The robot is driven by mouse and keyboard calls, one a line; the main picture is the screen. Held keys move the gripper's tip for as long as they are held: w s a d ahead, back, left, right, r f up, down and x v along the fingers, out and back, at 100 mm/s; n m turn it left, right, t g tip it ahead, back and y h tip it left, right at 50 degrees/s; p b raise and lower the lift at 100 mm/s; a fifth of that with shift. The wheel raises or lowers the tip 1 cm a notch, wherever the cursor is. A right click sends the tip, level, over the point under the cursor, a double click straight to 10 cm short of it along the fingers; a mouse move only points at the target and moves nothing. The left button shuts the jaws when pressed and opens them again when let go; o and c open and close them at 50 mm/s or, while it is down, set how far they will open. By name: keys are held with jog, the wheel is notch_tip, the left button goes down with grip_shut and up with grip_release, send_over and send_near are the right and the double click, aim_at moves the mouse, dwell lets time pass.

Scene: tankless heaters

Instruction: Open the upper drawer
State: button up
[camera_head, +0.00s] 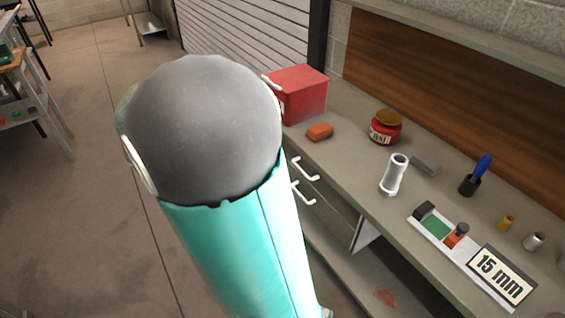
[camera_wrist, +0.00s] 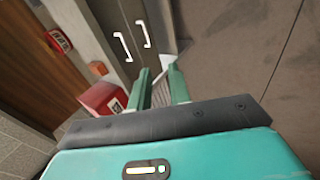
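The upper drawer (camera_head: 327,193) is in the front of the grey workbench and looks closed. Its white bar handle (camera_head: 306,170) sits above a second white handle (camera_head: 303,194) on the lower drawer. In the wrist view the picture is turned, and the upper handle (camera_wrist: 122,47) is the left one, nearer the bench top; the lower handle (camera_wrist: 143,34) is to its right. My gripper (camera_wrist: 160,72) has its two green fingers apart with nothing between them. The handles lie beyond the fingertips, apart from them. In the head view my arm hides the gripper.
A red box (camera_head: 302,94), an orange block (camera_head: 320,131), a red jar (camera_head: 385,127) and a white cylinder (camera_head: 394,174) stand on the bench top (camera_head: 350,151). Open floor (camera_head: 90,200) lies left.

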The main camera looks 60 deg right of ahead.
jog(key=d+f+m+g+h, duration=0.1)
jog(key=d+f+g+h, duration=0.2)
jog(key=d+f, duration=0.75)
jog(key=n+g+h, duration=0.1)
jog(key=g+h, duration=0.1)
jog(key=h, duration=0.2)
send_near(300, 169)
jog(key=x, duration=1)
jog(key=shift+s+f, duration=0.1)
jog(key=shift+f, duration=0.3)
grip_shut()
